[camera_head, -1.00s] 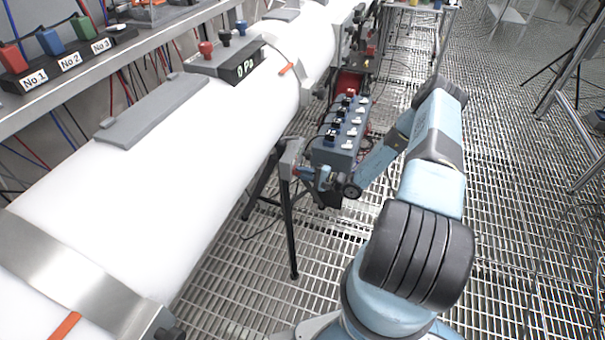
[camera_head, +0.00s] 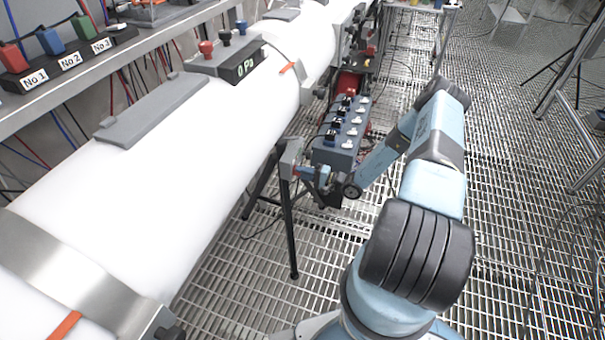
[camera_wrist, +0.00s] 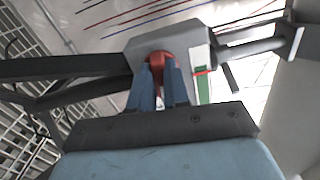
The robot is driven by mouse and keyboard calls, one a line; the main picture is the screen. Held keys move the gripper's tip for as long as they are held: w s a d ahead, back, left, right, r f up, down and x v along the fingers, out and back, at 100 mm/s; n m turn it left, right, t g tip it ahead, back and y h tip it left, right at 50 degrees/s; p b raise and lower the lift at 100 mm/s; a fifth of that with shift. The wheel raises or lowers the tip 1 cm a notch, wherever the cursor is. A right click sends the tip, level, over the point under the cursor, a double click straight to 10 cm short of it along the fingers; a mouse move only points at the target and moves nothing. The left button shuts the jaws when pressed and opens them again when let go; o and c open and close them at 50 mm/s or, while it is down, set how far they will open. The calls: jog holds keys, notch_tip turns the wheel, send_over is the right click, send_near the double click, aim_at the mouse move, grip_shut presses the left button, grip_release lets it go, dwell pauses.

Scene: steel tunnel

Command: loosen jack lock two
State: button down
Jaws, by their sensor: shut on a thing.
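The jack stand has a grey head block (camera_head: 291,158) on dark legs beside the white pipe. Its red lock knob (camera_wrist: 160,59) shows on the block in the wrist view. My gripper (camera_wrist: 161,75) is shut on this red knob, with one blue finger on each side. The fingers hide part of the knob. In the head view my gripper (camera_head: 310,172) reaches the block from the right, and the knob itself is too small to make out. A white and green strip (camera_wrist: 203,80) with a red mark is on the block, right of the knob.
The white pipe (camera_head: 150,190) runs along the left of the jack. A blue-grey switch box (camera_head: 340,140) stands close behind my gripper. A shelf (camera_head: 120,50) with labelled switches is at the upper left. The grating floor (camera_head: 510,200) is open at right.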

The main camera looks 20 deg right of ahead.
jog(key=c, duration=1.1)
grip_release()
jog(key=v, duration=1.3)
jog(key=shift+s+d, duration=0.2)
jog(key=shift+d, duration=0.1)
jog(key=shift+f, duration=0.15)
